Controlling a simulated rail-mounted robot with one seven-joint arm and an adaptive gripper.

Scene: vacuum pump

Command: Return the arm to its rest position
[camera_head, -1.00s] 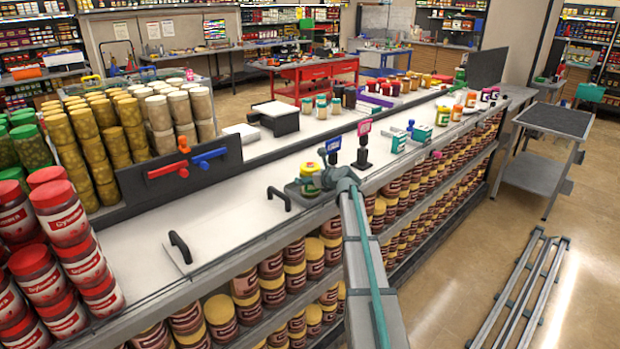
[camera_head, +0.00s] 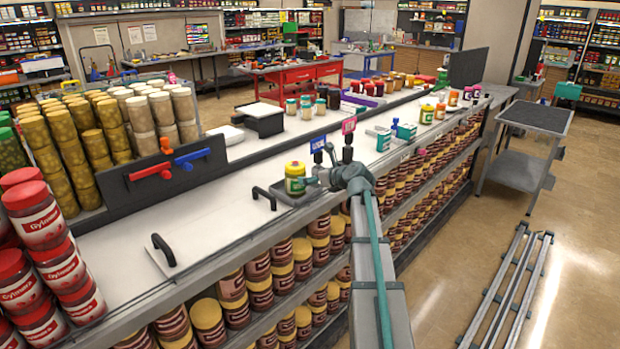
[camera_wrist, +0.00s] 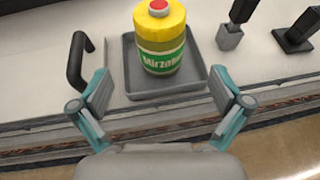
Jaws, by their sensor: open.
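My arm (camera_head: 375,270) reaches from the bottom of the head view up to the counter's front edge. My gripper (camera_wrist: 163,98) is open and empty in the wrist view, with its two fingers spread apart. Beyond the fingertips, a yellow-lidded jar with a green and white label (camera_wrist: 160,45) stands upright on a small grey tray (camera_wrist: 135,85). The same jar (camera_head: 295,179) shows in the head view just left of my gripper (camera_head: 318,180). The fingers do not close on the jar. In the head view the fingertips are small and hard to make out.
The white counter (camera_head: 225,213) carries black handles (camera_head: 264,197) and dark sign stands with pink and blue tags (camera_head: 348,126). Red-lidded jars (camera_head: 45,270) are stacked at left.

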